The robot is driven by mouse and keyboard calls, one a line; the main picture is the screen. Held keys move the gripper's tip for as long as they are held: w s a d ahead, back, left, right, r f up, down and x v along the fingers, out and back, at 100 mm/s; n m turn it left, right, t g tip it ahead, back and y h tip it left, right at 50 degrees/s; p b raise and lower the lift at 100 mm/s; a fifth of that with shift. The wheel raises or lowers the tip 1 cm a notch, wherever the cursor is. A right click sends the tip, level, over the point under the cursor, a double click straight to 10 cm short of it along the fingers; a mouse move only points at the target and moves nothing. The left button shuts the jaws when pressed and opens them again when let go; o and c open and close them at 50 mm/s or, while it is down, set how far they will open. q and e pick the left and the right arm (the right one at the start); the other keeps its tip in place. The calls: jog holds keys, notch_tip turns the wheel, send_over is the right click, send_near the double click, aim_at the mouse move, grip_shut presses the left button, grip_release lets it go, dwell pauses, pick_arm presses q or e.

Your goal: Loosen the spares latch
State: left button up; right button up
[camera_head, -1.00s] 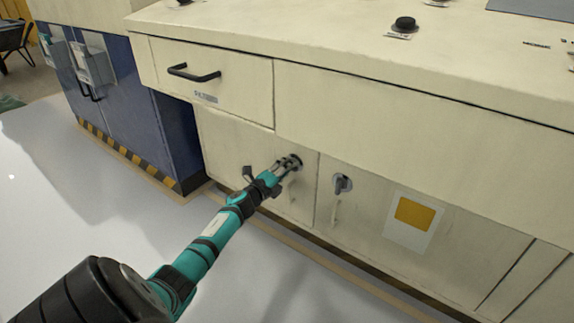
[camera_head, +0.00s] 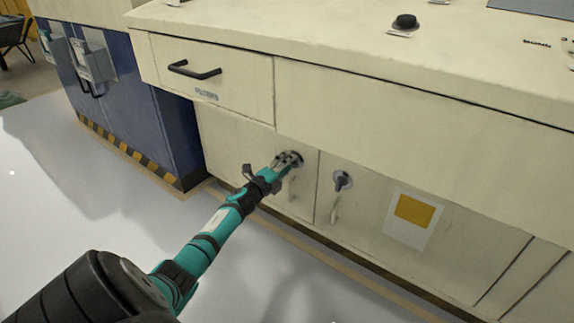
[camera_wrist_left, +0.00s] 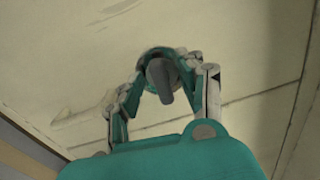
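My left gripper (camera_head: 286,163) reaches the left lower door (camera_head: 225,137) of the cream cabinet. In the left wrist view my left gripper (camera_wrist_left: 160,82) has its fingers spread to both sides of a grey turn latch (camera_wrist_left: 161,76) on a round base. A gap shows between the fingers and the latch, so the gripper looks open around it. In the head view the gripper mostly hides this latch. A second grey latch (camera_head: 342,180) sits on the right lower door. I cannot read which latch is the spares one. My right gripper is not in view.
A drawer with a black handle (camera_head: 194,70) and a label sits above the left door. The worktop (camera_head: 300,40) overhangs and carries a black knob (camera_head: 405,22). A blue cabinet (camera_head: 130,100) stands at the left. A yellow-and-white notice (camera_head: 413,212) is on the right door.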

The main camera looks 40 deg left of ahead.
pick_arm(q)
jog(key=s+d, duration=0.1)
jog(key=s, duration=1.1)
jog(key=shift+d, duration=0.15)
dwell(0.3)
